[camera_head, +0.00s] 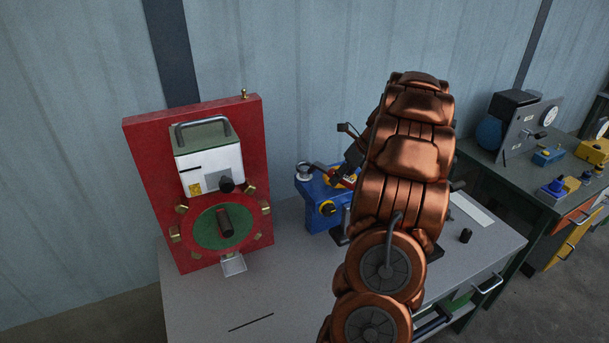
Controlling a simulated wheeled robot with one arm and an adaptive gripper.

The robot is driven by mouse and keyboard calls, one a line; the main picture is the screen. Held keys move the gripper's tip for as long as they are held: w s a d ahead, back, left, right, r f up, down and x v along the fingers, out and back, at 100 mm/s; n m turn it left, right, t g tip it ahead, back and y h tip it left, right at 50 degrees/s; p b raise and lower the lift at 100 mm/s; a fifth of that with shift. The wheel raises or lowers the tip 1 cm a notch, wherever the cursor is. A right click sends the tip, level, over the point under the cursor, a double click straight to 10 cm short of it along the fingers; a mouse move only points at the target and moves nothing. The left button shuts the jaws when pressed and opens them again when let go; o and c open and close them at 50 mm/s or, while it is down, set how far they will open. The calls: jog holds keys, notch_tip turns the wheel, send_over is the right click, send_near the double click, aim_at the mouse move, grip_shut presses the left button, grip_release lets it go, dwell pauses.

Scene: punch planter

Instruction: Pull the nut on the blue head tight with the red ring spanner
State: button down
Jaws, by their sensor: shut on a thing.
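The blue head (312,212) stands on the grey bench, right of the red panel, with a round yellow-and-dark part on its front. A pale metal round piece (304,172) sits at its top left. My gripper (351,166) is above the right part of the blue head, partly hidden by my copper arm. It is shut on the red ring spanner (346,183), of which only a small red part shows at the head's top. I cannot make out the nut, or whether the spanner's ring is around it.
A red upright panel (144,163) with a white box (211,166) and a green disc (208,230) stands left on the grey bench (290,300). A small black cylinder (466,236) stands at the right. The bench front is mostly clear. Another bench with devices is far right.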

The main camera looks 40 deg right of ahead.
jog(key=shift+f, duration=0.7)
jog(key=shift+r, duration=0.4)
dwell(0.4)
jog(key=shift+f, duration=0.4)
dwell(0.7)
jog(key=shift+r, duration=0.4)
jog(key=shift+f, duration=0.4)
dwell(0.8)
jog(key=shift+r, duration=0.15)
jog(key=shift+r, duration=0.25)
jog(key=shift+d, duration=0.15)
